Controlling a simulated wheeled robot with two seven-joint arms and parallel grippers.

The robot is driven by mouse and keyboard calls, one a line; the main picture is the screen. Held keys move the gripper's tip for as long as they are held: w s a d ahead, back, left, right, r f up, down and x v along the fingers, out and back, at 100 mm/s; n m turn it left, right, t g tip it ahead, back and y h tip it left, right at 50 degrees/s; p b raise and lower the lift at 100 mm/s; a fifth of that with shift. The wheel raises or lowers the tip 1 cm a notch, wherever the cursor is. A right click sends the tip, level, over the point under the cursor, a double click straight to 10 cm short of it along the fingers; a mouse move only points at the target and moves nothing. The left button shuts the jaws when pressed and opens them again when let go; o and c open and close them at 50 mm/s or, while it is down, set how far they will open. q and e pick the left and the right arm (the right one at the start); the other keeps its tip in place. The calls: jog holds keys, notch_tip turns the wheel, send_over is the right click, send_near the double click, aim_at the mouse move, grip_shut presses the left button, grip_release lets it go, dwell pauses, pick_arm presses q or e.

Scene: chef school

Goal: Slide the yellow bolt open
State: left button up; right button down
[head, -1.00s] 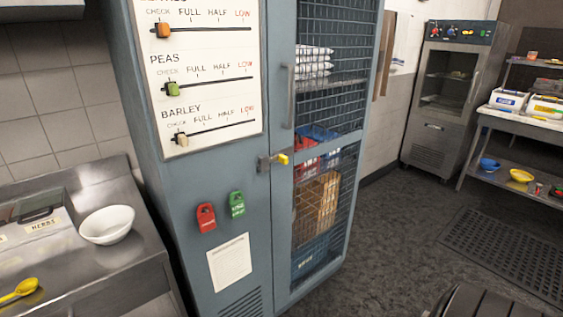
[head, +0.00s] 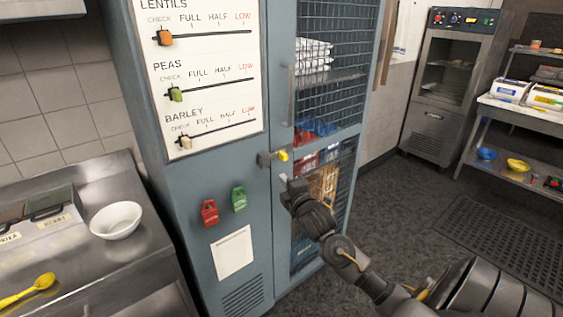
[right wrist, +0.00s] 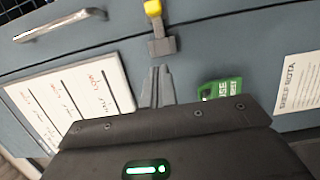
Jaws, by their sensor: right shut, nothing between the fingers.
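The bolt's yellow knob (head: 283,156) sits at the right end of a grey metal bolt body (head: 265,159), at the seam between the blue-grey cabinet panel and its mesh door. In the right wrist view, the yellow knob (right wrist: 153,8) shows at the top edge and the grey bolt body (right wrist: 162,46) is just beyond my fingertips. My right gripper (head: 287,184) is just below the bolt in the head view. Its fingers (right wrist: 162,70) are shut and empty, and appear apart from the bolt. My left gripper is not in view.
The mesh door has a vertical handle (head: 291,95) above the bolt. Red (head: 209,212) and green (head: 239,199) tags hang on the cabinet front above a white sheet (head: 233,253). A counter with a white bowl (head: 117,220) stands at left. Dark floor lies open at right.

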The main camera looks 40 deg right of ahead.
jog(key=p, duration=0.3)
send_near(276, 155)
jog(key=w+a, duration=0.1)
jog(key=w, duration=0.2)
jog(key=w+a, duration=0.1)
jog(key=w, duration=0.1)
jog(key=shift+w+a+r, duration=0.15)
jog(key=shift+w+a, duration=0.15)
jog(key=shift+s+d+p, duration=0.2)
jog(key=shift+d+p, duration=0.45)
jog(key=shift+d, duration=0.6)
jog(key=shift+s+d, duration=0.15)
jog(key=shift+d, duration=0.55)
jog(key=shift+f, duration=0.2)
